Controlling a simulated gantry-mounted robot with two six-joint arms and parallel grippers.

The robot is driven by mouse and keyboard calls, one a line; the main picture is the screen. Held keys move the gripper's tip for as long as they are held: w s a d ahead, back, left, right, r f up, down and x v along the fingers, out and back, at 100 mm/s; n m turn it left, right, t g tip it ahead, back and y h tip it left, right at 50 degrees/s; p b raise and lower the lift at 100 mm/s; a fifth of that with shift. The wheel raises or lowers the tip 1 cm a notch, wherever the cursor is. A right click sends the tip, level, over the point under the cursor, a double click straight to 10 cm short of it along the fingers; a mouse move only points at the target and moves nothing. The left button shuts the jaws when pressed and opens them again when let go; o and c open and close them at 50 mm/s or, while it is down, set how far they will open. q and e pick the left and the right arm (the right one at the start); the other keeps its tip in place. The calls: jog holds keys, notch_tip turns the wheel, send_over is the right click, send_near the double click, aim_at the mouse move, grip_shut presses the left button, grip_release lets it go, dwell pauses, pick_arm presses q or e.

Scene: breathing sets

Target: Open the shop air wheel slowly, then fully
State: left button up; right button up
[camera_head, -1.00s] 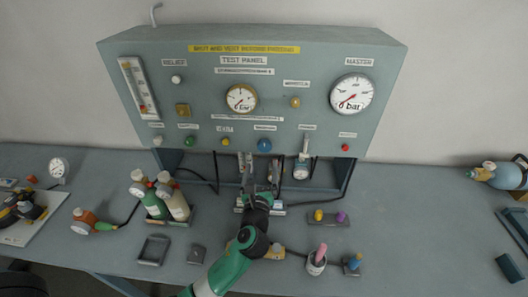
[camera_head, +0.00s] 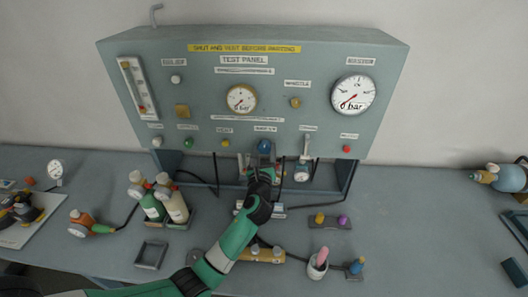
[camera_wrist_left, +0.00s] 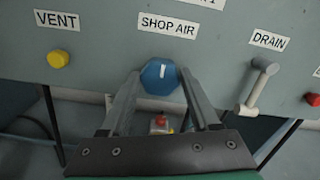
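The blue shop air wheel (camera_head: 264,145) is on the lower front of the test panel. In the left wrist view the wheel (camera_wrist_left: 160,76) is an octagonal blue knob with a white mark at its top, below the SHOP AIR label. My left gripper (camera_head: 263,162) is just in front of and below the wheel. In the left wrist view its two fingers (camera_wrist_left: 158,78) are apart, tips on either side of the wheel. I cannot tell whether they touch it. My right gripper is not in view.
The yellow VENT knob (camera_wrist_left: 58,59) is left of the wheel and the grey DRAIN lever (camera_wrist_left: 258,87) is right of it. The large master gauge (camera_head: 353,94) reads 0 bar. Green and cream bottles (camera_head: 152,205) stand on the bench at left.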

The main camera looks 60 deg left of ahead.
pick_arm(q)
jog(key=c, duration=0.6)
jog(key=shift+c, duration=0.2)
jog(key=shift+n, duration=0.3)
jog(key=n+b, duration=0.1)
jog(key=n, duration=0.4)
jog(key=shift+f, duration=0.15)
jog(key=n+b, duration=0.1)
jog(key=n, duration=0.2)
jog(key=shift+s+n, duration=0.1)
jog(key=shift+n, duration=0.2)
jog(key=shift+n+b, duration=0.6)
jog(key=shift+n, duration=0.8)
jog(key=o, duration=1.4)
jog(key=shift+c, duration=0.2)
